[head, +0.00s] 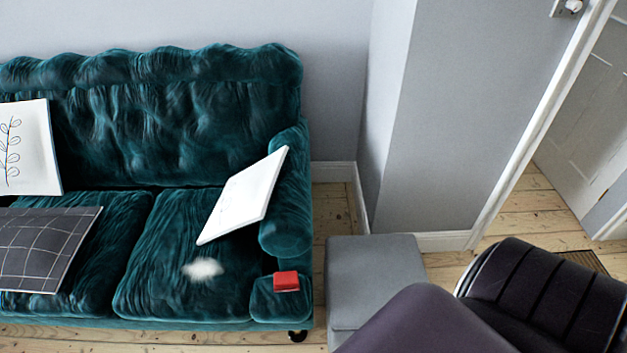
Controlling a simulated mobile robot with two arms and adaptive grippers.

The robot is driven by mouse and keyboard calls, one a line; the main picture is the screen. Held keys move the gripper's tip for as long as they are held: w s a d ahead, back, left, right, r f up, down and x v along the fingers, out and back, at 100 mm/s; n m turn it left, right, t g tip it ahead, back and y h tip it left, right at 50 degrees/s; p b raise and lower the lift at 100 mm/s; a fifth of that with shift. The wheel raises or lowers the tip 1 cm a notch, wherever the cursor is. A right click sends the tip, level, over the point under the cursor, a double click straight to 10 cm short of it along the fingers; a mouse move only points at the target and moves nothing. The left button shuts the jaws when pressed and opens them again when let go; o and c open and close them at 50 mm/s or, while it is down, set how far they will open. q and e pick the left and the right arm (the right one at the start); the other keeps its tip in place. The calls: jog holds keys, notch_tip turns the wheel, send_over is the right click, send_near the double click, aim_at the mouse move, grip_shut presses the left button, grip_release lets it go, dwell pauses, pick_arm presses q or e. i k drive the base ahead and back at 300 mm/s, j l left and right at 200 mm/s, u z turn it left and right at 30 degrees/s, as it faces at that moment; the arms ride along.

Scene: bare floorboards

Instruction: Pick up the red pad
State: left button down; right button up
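The red pad (286,281) is a small red block at the front right of the teal velvet sofa (170,120). It lies at the front end of the sofa's right arm, near the sofa's front edge. Nothing covers it in the head view. Neither of my grippers shows in this view, so I cannot see their fingers.
A grey box-shaped stool (372,275) stands right of the sofa. White cushions (245,193) and a dark checked cushion (45,248) rest on the sofa, with a white fluffy thing (202,268) on the seat. A doorway (590,130) opens at right.

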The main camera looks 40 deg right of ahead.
aim_at(283, 281)
jog(key=z, duration=0.95)
jog(key=k+l, duration=0.2)
jog(key=k, duration=0.15)
jog(key=k+l, duration=0.2)
jog(key=k, duration=0.15)
